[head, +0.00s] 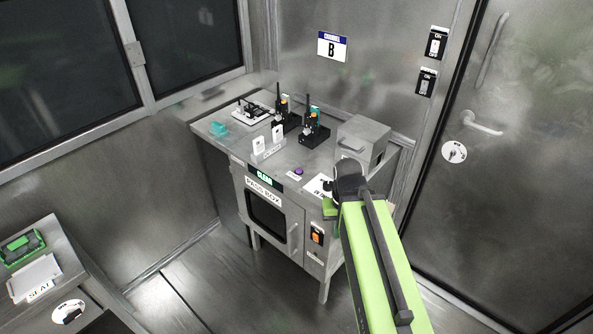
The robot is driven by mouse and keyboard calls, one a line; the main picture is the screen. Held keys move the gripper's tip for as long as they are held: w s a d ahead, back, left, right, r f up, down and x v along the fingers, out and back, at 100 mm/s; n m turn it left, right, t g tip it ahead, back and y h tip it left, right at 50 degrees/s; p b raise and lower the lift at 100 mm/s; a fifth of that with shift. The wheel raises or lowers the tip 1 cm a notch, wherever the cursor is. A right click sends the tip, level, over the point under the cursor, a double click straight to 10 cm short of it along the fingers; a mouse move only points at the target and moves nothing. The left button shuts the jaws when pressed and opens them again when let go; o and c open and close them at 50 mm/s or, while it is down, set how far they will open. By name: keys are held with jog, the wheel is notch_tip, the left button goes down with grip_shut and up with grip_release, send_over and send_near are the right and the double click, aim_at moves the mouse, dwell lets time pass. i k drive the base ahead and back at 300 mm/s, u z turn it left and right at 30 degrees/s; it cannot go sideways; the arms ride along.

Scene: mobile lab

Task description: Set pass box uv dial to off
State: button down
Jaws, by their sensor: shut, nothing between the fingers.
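The pass box (284,206) is a grey metal cabinet with a dark window, a "PASS BOX" label and a lit "CLEAR" sign (264,175). On its front right is a small panel with a lit orange switch (316,238). I cannot make out the UV dial or its setting; my arm covers the upper right of the front. My gripper (330,190) is at the front right top edge of the cabinet, partly hidden by my wrist. It is shut and empty. I cannot tell whether it touches anything.
On the cabinet top stand two radios in chargers (312,130), a grey box (363,142), a white card rack (267,152) and a purple button (298,171). A door (520,150) is at right. A bench with a green case (22,248) is at lower left. Floor between is clear.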

aim_at(327, 185)
jog(key=u, duration=0.15)
jog(key=k, duration=0.5)
jog(key=z, duration=0.85)
jog(key=i, duration=0.85)
jog(key=u, duration=1)
